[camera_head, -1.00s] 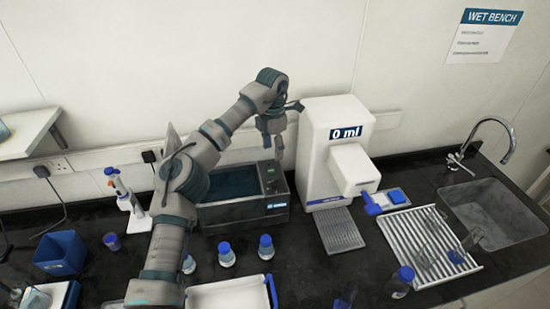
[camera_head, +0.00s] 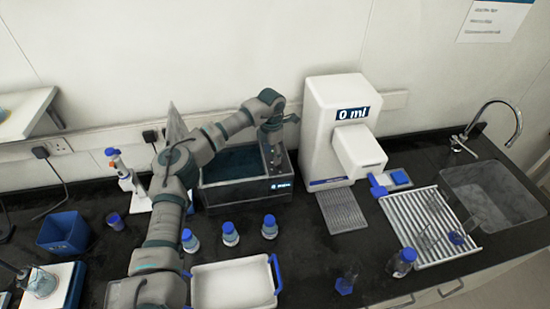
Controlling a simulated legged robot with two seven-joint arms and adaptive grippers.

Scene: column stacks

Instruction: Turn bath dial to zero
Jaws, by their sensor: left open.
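The water bath (camera_head: 218,197) is a dark grey box with an open basin of dark water, standing on the black bench. Its control panel is at the right end, with a small lit label low on the front. My left gripper (camera_head: 276,162) points down over that panel and is open. It covers most of the panel, so the dial is hidden and its setting cannot be read. Whether the fingers touch the dial cannot be told. My right gripper is out of view.
A white dispenser (camera_head: 320,125) reading "0 ml" stands close to the right of the bath. Blue-capped bottles (camera_head: 230,235) and a white tray (camera_head: 232,287) are in front. A drying rack (camera_head: 420,218) and sink (camera_head: 490,195) are at right.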

